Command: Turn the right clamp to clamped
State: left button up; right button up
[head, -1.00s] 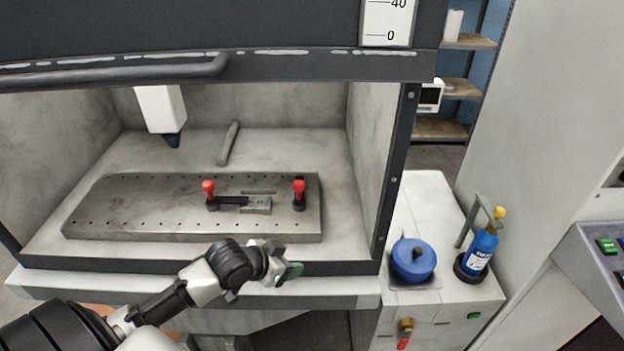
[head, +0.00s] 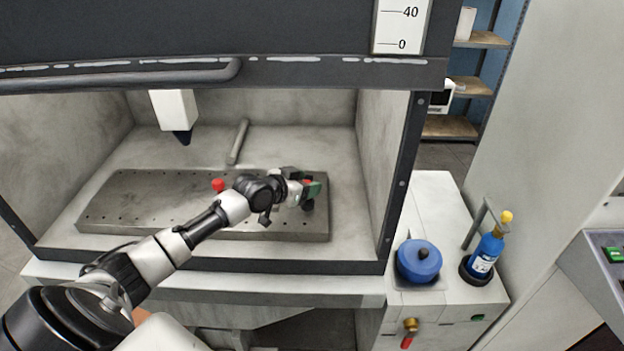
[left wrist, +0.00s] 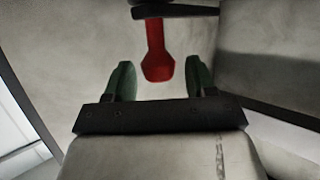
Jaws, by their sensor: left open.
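The right clamp (head: 308,205) stands near the right end of the metal plate (head: 150,200). Its red handle is mostly hidden behind my left gripper (head: 308,190) in the head view. In the left wrist view the red handle (left wrist: 158,52) points down into the gap between the two green fingertips of my open left gripper (left wrist: 160,80). A space shows on each side of the handle, and neither finger appears to touch it. The left clamp shows its red knob (head: 218,185); my arm hides the rest of it. My right gripper is not in view.
The plate lies inside a hooded enclosure with a right side wall (head: 375,160) close to the gripper. A white nozzle with a dark tip (head: 181,137) hangs at the left. A grey rod (head: 238,142) lies behind the plate.

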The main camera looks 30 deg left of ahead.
pick_arm(q)
jog(key=shift+x, duration=1.3)
jog(key=shift+c, duration=0.3)
grip_shut()
